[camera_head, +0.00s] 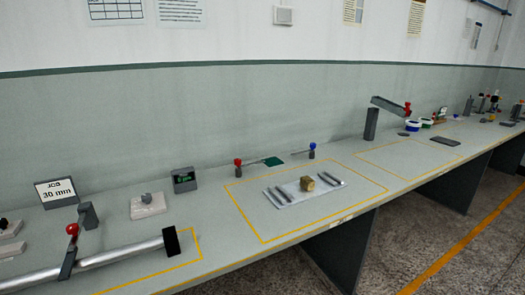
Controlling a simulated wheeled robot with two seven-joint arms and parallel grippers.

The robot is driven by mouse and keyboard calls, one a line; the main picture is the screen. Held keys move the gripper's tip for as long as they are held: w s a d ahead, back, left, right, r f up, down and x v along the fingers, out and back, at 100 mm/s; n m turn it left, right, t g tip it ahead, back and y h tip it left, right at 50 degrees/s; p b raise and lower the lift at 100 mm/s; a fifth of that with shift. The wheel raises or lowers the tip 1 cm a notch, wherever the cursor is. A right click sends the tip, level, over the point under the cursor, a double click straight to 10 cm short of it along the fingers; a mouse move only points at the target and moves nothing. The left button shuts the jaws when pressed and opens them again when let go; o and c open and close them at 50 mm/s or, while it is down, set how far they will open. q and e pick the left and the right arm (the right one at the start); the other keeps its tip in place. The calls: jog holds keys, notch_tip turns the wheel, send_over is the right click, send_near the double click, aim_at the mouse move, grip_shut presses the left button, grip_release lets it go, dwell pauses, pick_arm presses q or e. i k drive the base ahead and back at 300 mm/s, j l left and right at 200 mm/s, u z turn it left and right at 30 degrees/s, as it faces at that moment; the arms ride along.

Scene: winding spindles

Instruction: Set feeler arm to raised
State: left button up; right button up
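I cannot tell for sure which part is the feeler arm. A dark lever with a red knob (72,230) stands by the metal roller (120,256) at the lower left, tilted slightly. A grey post with a top arm (388,105) stands further right, its arm sloping down to the right toward a red knob (407,107). A short stand with a red knob (238,162) and one with a blue knob (312,147) are at the back middle, with thin rods pointing toward a green patch (273,161). Neither gripper is in view.
A sign reading 30 mm (56,192) and a small dark display (184,179) stand at the left. A light tray (284,199) with dark bars and a tan block (307,184) sits in a yellow outline. Several small items crowd the far right. The table's front edge runs diagonally.

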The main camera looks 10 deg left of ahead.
aim_at(74, 230)
jog(key=l+u, duration=0.1)
jog(key=u, duration=1.7)
